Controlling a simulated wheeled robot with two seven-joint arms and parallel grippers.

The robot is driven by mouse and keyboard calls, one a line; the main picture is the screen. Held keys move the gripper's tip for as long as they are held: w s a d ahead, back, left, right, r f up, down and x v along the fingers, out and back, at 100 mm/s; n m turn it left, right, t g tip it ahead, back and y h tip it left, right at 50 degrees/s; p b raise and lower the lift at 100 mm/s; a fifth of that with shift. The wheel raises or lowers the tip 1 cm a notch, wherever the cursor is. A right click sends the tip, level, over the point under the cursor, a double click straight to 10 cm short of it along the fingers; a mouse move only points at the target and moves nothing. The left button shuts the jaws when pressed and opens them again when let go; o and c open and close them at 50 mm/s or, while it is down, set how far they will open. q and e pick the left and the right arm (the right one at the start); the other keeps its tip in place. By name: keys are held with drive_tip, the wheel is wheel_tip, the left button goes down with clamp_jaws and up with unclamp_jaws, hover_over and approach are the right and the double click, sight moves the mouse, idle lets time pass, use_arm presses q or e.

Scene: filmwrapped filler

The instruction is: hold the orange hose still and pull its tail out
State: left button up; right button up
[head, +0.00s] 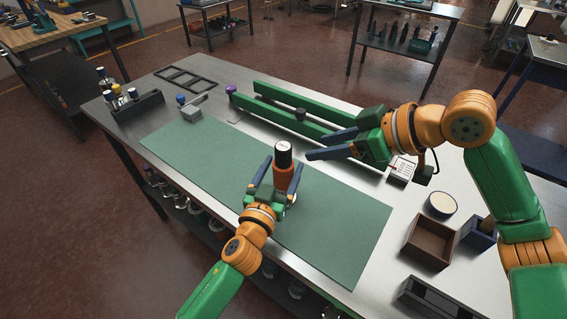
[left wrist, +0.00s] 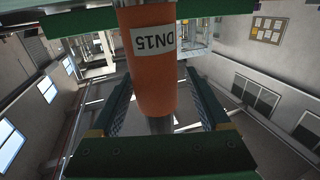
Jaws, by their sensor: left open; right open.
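The orange hose (head: 285,178) stands roughly upright over the green mat (head: 340,215), with a black upper part (head: 283,152) and a pale top. My left gripper (head: 279,172) is open, its fingers on either side of the orange body; its palm hides the hose's lower part. In the left wrist view the orange hose (left wrist: 153,80) bears a white DN15 label (left wrist: 153,40) and sits between the open fingers, with gaps beside it. A grey piece (left wrist: 159,125) shows at its end. My right gripper (head: 318,147) is open and empty, right of the black part.
Green rails (head: 300,103) lie along the far side of the table. A brown box (head: 428,242), a round tin (head: 441,205) and a dark tray (head: 437,300) are at the right. A bottle rack (head: 138,107) stands at the far left. Much of the mat is bare.

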sight(283, 149)
use_arm(q)
drive_tip(key=shift+x, duration=1.5)
drive_tip(key=shift+s, duration=0.1)
clamp_jaws()
use_arm(e)
drive_tip(key=shift+s, duration=0.15)
drive_tip(key=shift+o, duration=2.3)
drive_tip(key=a+m+h, duration=0.1)
drive_tip(key=w+a+r+m+g, duration=0.1)
drive_tip(key=a, duration=0.1)
drive_tip(key=w+a+r+m+h, duration=0.1)
drive_tip(key=shift+w+a+r+g+h, duration=0.1)
drive_tip(key=shift+w+a+g+h, duration=0.05)
drive_tip(key=shift+a+g+h, duration=0.2)
use_arm(q)
drive_tip(key=shift+a+f, duration=0.1)
use_arm(e)
drive_tip(key=w+a+f+m+h, duration=0.1)
drive_tip(key=f, duration=0.1)
drive_tip(key=w+a+f+m+h, duration=0.1)
drive_tip(key=f+h, duration=0.1)
drive_tip(key=f, duration=0.1)
drive_tip(key=w+a+f+m+h, duration=0.1)
drive_tip(key=f, duration=0.2)
drive_tip(key=shift+a+f+m, duration=0.1)
drive_tip(key=shift+f+m, duration=0.1)
drive_tip(key=shift+m, duration=0.1)
